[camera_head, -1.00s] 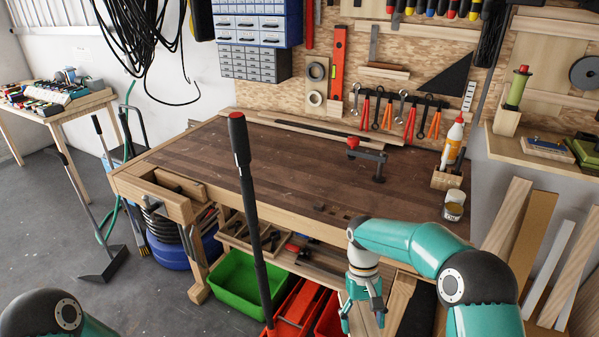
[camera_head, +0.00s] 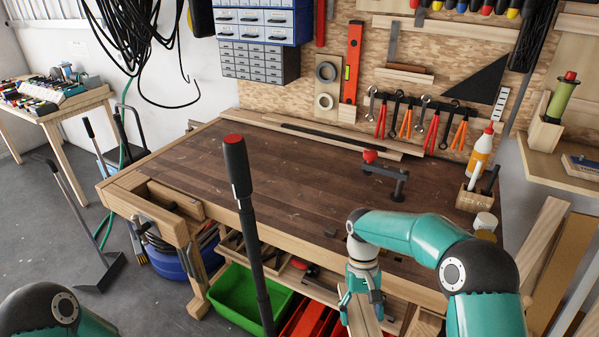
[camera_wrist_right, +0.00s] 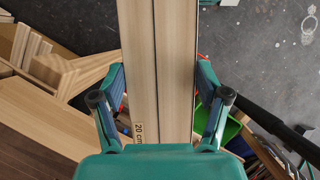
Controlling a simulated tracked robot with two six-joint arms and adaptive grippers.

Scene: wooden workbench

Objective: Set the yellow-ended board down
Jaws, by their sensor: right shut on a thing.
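My right gripper (camera_head: 361,290) is shut on a light wooden board (camera_head: 362,318) in front of the bench's front edge, at the lower middle of the head view. In the right wrist view the fingers of the right gripper (camera_wrist_right: 160,95) lie on both sides of the pale board (camera_wrist_right: 175,40). A dark lengthwise line runs along it, and "20 cm" is printed near the palm. I see no yellow end; the board's ends are hidden or out of frame. My left gripper is out of view; only part of its arm shows at lower left.
The wooden workbench (camera_head: 290,190) has a wide clear top. A red-knobbed clamp (camera_head: 385,177), a glue bottle (camera_head: 481,152) and a tin (camera_head: 485,222) stand towards its right. A dark red-topped pole (camera_head: 250,220) rises in front. Green bin (camera_head: 245,300) below.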

